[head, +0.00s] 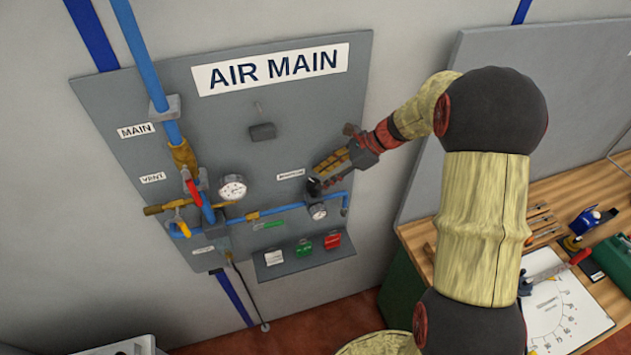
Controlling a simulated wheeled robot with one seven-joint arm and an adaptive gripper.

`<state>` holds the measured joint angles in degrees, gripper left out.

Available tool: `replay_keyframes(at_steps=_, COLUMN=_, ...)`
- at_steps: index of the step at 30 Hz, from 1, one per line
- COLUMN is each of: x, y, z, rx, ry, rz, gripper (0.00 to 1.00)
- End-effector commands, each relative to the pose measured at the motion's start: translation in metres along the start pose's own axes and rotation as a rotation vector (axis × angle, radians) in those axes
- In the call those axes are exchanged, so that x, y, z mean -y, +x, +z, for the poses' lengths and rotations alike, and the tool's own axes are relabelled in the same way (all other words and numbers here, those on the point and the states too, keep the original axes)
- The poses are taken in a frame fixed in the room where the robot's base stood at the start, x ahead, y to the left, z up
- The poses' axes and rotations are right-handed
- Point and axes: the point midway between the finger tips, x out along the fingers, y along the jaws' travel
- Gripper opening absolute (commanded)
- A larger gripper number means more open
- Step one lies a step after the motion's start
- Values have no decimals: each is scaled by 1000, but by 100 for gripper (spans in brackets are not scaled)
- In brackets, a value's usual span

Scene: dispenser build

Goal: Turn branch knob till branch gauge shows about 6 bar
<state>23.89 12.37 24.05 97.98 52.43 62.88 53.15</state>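The grey AIR MAIN panel (215,115) is on the wall. The branch knob (313,187), small and dark, is on the blue pipe at the panel's right side. The branch gauge (318,211), small with a white face, is just below it; its needle is too small to read. My gripper (318,181) reaches in from the upper right, with its fingertips at the knob and partly covering it. I cannot tell whether the fingers are closed on it.
A larger gauge (232,187) is left of the knob. A shelf with coloured blocks (304,249) sits below. A cluttered wooden bench (417,238) stands right.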

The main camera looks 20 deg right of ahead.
Motion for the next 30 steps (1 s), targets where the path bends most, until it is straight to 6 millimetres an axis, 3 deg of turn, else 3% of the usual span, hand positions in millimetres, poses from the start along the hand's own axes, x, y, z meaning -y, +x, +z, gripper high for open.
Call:
replay_keyframes(at_steps=6, x=1, y=-45, z=0, rx=-1, ry=0, rz=-3, gripper=39)
replay_keyframes(at_steps=12, x=0, y=-69, z=0, rx=0, ry=0, rz=-1, gripper=39)
replay_keyframes(at_steps=30, x=0, y=-75, z=0, rx=0, ry=-1, rz=0, gripper=39)
